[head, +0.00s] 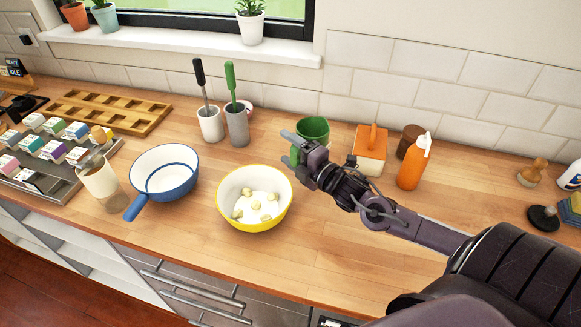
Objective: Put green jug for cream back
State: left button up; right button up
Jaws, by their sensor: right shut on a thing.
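The green jug (313,128) stands upright at the back of the wooden counter, right of the grey holder with the green-handled tool. My right gripper (293,143) reaches in from the right and is shut on the jug at its near left side. The fingers and wrist hide the jug's lower front, so I cannot tell whether its base touches the counter. My left gripper is not in view.
A yellow bowl (232,221) with several pale lumps stands just in front. A blue-rimmed pan (165,172) is left of it. An orange-lidded box (370,146), brown pot (411,139) and orange bottle (411,167) stand right. The front right counter is clear.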

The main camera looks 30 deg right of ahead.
notch_tip(320, 180, down, 3)
jog(key=shift+r, duration=0.1)
notch_tip(320, 180, down, 4)
jog(key=shift+r, duration=0.2)
jog(key=shift+f, duration=0.15)
jog(key=o, duration=1.1)
jog(key=shift+s, duration=0.15)
jog(key=s, duration=0.3)
jog(key=s+d, duration=0.1)
jog(key=s, duration=0.2)
jog(key=s+d, duration=0.1)
jog(key=s, duration=0.3)
jog(key=shift+b, duration=0.3)
jog(key=shift+s+d, duration=0.15)
jog(key=shift+s, duration=0.65)
